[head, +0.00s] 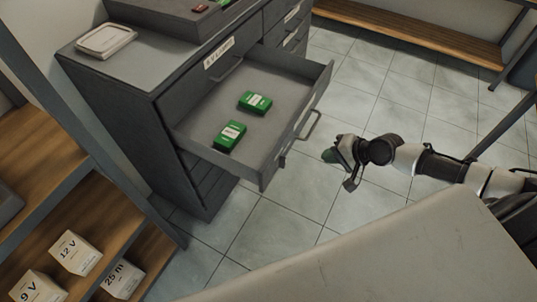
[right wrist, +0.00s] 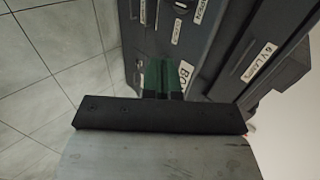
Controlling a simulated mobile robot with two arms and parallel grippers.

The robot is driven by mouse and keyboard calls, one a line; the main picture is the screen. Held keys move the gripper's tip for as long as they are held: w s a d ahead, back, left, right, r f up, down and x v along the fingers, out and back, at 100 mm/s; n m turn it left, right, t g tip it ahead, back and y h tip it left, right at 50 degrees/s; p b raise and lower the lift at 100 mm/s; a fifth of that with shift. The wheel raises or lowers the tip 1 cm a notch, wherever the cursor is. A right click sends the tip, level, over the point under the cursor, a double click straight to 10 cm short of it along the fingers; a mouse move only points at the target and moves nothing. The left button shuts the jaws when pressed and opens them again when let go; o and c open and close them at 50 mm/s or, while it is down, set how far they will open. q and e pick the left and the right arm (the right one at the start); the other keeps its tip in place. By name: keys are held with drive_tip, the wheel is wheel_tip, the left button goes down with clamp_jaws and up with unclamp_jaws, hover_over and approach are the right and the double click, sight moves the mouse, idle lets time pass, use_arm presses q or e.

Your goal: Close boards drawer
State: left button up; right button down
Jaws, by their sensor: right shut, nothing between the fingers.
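The open drawer (head: 285,90) sticks out from the dark grey cabinet (head: 130,95). Two green boxes lie in it, a far one (head: 255,102) and a near one (head: 229,136). The drawer has a bar handle (head: 309,125) on its front. My right gripper (head: 331,155) is shut and empty, with green fingertips, in front of the drawer and apart from its front panel. In the right wrist view, the green fingertips (right wrist: 161,78) point toward the cabinet fronts, by a label starting "BO" (right wrist: 185,76) that they partly hide. My left gripper is not in view.
A white tray (head: 106,39) and a dark open bin (head: 180,12) are on the cabinet top. Wooden shelves with labelled boxes (head: 76,252) stand at left. A wooden bench (head: 420,33) is at the back. The tiled floor (head: 385,90) beyond the drawer is clear.

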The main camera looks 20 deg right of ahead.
approach(283, 154)
drive_tip(key=x, duration=0.5)
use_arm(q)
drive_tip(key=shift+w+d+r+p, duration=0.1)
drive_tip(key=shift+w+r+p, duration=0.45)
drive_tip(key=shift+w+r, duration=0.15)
use_arm(e)
drive_tip(key=shift+w+a+f, duration=0.35)
drive_tip(key=shift+w+f, duration=0.05)
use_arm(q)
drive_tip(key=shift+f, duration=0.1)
